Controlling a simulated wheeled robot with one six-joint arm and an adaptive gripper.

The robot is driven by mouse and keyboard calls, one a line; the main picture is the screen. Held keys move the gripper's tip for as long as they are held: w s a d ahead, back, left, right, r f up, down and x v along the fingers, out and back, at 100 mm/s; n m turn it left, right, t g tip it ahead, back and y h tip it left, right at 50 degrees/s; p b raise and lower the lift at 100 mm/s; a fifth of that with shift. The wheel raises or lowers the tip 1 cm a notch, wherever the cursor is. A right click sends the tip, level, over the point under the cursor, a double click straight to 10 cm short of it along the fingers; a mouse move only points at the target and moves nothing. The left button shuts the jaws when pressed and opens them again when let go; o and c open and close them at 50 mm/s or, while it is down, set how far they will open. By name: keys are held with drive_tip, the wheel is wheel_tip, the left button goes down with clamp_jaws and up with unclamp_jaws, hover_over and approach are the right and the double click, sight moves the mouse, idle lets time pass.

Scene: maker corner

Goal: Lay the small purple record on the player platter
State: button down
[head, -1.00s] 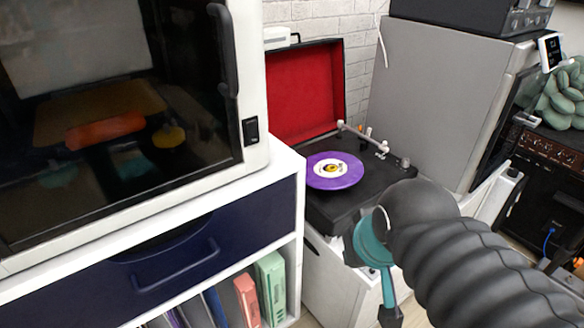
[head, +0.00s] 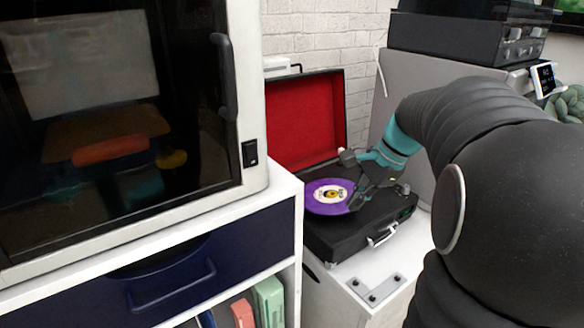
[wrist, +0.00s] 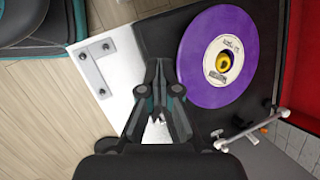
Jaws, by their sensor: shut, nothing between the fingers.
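The small purple record (head: 320,204) with a cream label lies flat on the turntable of the open record player (head: 322,239). It also shows in the wrist view (wrist: 206,87), with a yellow centre in its label. The platter under it is hidden. My gripper (head: 357,203) is at the right edge of the record, over the player deck. In the wrist view my gripper (wrist: 159,66) is shut and empty, its fingertips just left of the record's rim. I cannot tell whether they touch it.
The player's red-lined lid (head: 306,119) stands open behind. The tonearm (wrist: 249,131) lies beside the record. A white cabinet with a dark blue drawer (head: 200,262) and a glass-fronted machine (head: 85,115) stand to the left. A grey metal bracket (head: 377,289) is on the white stand.

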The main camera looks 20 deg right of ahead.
sight(335, 199)
drive_tip(key=w+d+f+m, duration=0.1)
drive_tip(key=d+m, duration=0.1)
drive_tip(key=d, duration=0.2)
drive_tip(key=w+d+f+m+y, duration=0.1)
drive_tip(key=w+d+m, duration=0.1)
drive_tip(key=d, duration=0.1)
drive_tip(key=w+d+f+m+y, duration=0.1)
drive_tip(key=d+m, duration=0.1)
drive_tip(key=d, duration=0.2)
drive_tip(key=shift+w+d+f+m+t, duration=0.25)
drive_tip(key=shift+w+d+m+t, duration=0.05)
drive_tip(key=shift+w+m+t, duration=0.1)
drive_tip(key=w+a, duration=0.1)
drive_tip(key=a, duration=0.2)
drive_tip(key=w+a, duration=0.2)
drive_tip(key=a, duration=0.1)
drive_tip(key=w+a+b, duration=0.1)
drive_tip(key=w+a, duration=0.1)
drive_tip(key=a, duration=0.2)
drive_tip(key=shift+w+a, duration=0.1)
drive_tip(key=shift+w+a+f, duration=0.1)
drive_tip(key=shift+w+a, duration=0.05)
drive_tip(key=shift+a, duration=0.15)
drive_tip(key=shift+d+f, duration=0.1)
drive_tip(key=shift+f, duration=0.6)
